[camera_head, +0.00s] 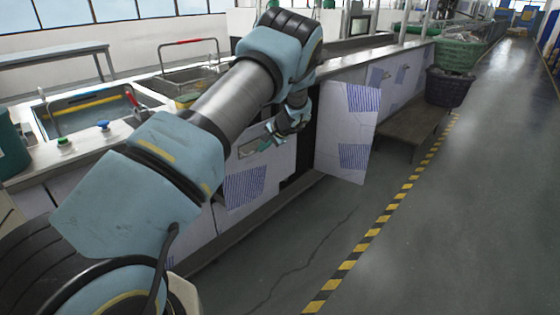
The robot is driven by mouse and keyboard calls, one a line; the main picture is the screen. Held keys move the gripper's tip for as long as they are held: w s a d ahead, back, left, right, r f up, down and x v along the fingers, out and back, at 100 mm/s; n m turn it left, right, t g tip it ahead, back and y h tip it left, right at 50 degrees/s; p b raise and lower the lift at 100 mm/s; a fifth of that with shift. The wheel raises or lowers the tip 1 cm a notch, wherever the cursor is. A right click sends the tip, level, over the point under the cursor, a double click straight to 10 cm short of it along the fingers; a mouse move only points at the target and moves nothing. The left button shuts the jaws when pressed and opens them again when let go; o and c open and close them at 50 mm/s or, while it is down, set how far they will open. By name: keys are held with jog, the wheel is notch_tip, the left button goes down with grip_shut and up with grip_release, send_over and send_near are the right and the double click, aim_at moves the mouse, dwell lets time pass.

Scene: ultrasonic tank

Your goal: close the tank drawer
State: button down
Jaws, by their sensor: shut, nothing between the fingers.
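The tank's front is a row of pale panels with blue striped patches. One panel (346,132) stands swung out from the front like a door, with a dark opening beside it on the left. I cannot tell for sure whether this is the drawer the task names. My gripper (268,137) is shut and empty, left of the open panel, close to another front panel (246,188) that has a small recess. I cannot tell whether the gripper touches it. My arm hides part of the tank front and top.
Sunken basins (88,107) and a green button (65,143) and blue button (103,125) are on the worktop at left. A low bench (408,128) and a dark basket (448,88) stand beyond the open panel. The floor (470,210) at right is clear, with a yellow-black stripe.

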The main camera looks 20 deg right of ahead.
jog(key=w+a+b, duration=0.2)
jog(key=w+a, duration=0.3)
jog(key=w, duration=0.5)
jog(key=shift+a, duration=0.35)
jog(key=shift+r, duration=0.1)
